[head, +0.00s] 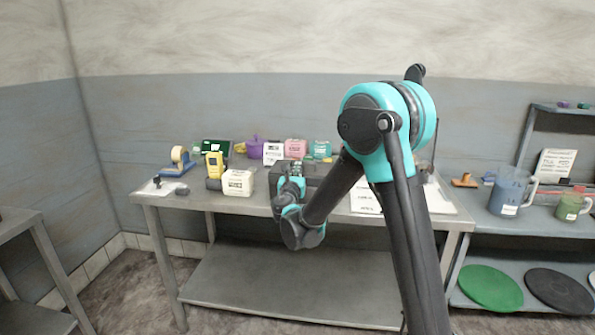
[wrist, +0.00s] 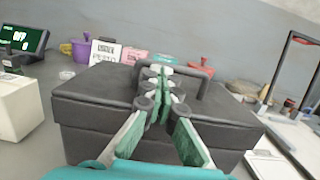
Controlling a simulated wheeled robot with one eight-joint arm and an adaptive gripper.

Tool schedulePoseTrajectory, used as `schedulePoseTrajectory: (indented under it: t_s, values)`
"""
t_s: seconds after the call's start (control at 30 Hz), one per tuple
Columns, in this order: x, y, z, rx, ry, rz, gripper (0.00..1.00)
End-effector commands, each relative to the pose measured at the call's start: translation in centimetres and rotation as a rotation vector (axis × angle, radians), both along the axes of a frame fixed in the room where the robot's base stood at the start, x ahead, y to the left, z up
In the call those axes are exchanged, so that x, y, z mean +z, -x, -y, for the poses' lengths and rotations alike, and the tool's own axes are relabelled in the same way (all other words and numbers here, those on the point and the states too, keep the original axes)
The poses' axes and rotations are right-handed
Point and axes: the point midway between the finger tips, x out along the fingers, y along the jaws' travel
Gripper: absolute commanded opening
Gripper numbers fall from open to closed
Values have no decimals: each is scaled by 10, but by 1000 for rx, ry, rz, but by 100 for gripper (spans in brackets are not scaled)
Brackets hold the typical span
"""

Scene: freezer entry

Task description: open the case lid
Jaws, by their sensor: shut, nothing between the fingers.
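The case (wrist: 85,140) is a dark grey box in the middle of the wrist view, with its lid (wrist: 95,88) down and a seam below the lid's edge. A bar handle (wrist: 203,85) stands up on or behind the top of the lid. My gripper (wrist: 160,82) is shut and empty, in front of the case and overlapping its lid and handle in the picture. I cannot tell whether the fingertips touch it. In the head view the case (head: 318,169) is partly hidden behind my arm, and the fingertips are hard to make out.
The case stands on a metal table (head: 240,204). A white box (head: 238,182) and a yellow device (head: 214,165) are to its left, and a purple pot (head: 254,148) and several small boxes are behind. Papers (head: 364,198) lie to its right. A shelf (head: 515,245) stands further right.

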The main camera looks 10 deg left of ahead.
Motion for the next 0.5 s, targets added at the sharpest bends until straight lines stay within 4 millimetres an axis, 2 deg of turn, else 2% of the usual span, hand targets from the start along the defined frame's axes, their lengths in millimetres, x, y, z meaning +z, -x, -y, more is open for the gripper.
schedulePoseTrajectory:
  t_s: [0.27,0.5]
  values:
    - [10,-4,1,-1,-3,-63,0]
    - [28,-17,2,-2,-10,-205,0]
